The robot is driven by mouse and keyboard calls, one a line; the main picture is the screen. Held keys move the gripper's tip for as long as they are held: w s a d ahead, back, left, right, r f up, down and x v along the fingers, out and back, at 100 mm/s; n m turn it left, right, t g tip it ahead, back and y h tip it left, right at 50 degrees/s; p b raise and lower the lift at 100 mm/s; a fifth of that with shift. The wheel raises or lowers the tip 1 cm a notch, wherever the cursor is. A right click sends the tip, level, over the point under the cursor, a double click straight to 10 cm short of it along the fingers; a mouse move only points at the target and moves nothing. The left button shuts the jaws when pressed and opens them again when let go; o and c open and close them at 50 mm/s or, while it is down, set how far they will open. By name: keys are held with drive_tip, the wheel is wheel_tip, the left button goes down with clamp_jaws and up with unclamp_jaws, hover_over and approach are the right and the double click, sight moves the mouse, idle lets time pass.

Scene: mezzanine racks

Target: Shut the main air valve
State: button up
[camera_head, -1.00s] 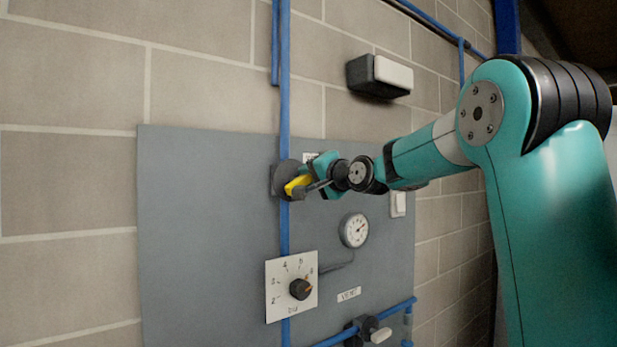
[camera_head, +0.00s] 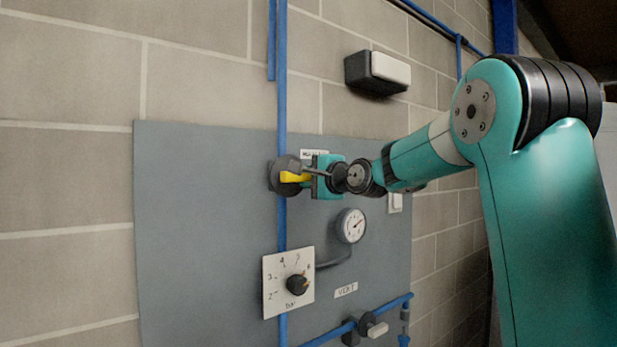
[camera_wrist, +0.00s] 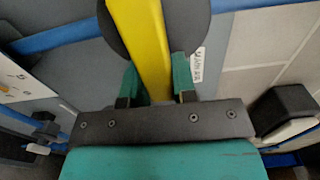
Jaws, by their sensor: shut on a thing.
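The main air valve (camera_head: 281,174) is a dark round body on the vertical blue pipe, with a yellow lever handle (camera_head: 293,177). The lever lies about level, across the pipe, and points right toward my gripper (camera_head: 312,177). In the wrist view the yellow lever (camera_wrist: 140,35) runs down between the two teal fingers of my gripper (camera_wrist: 157,80), which is shut on it. The dark valve body (camera_wrist: 189,22) shows behind the lever. The lever's near end is hidden by my gripper.
The grey panel (camera_head: 200,230) also carries a pressure gauge (camera_head: 351,225), a dial plate with a black knob (camera_head: 297,284) and a vent valve (camera_head: 367,325) low down. A black and white box (camera_head: 378,72) is on the wall above. The panel's left side is clear.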

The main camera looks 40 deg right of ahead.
idle(0.3)
drive_tip(key=o, duration=0.9)
drive_tip(key=shift+s+d+b, duration=0.15)
drive_tip(key=shift+s+b, duration=1.5)
drive_tip(key=shift+s, duration=2.75)
drive_tip(key=shift+s+d+b, duration=0.15)
drive_tip(key=shift+s+b, duration=1.5)
drive_tip(key=shift+s, duration=2.7)
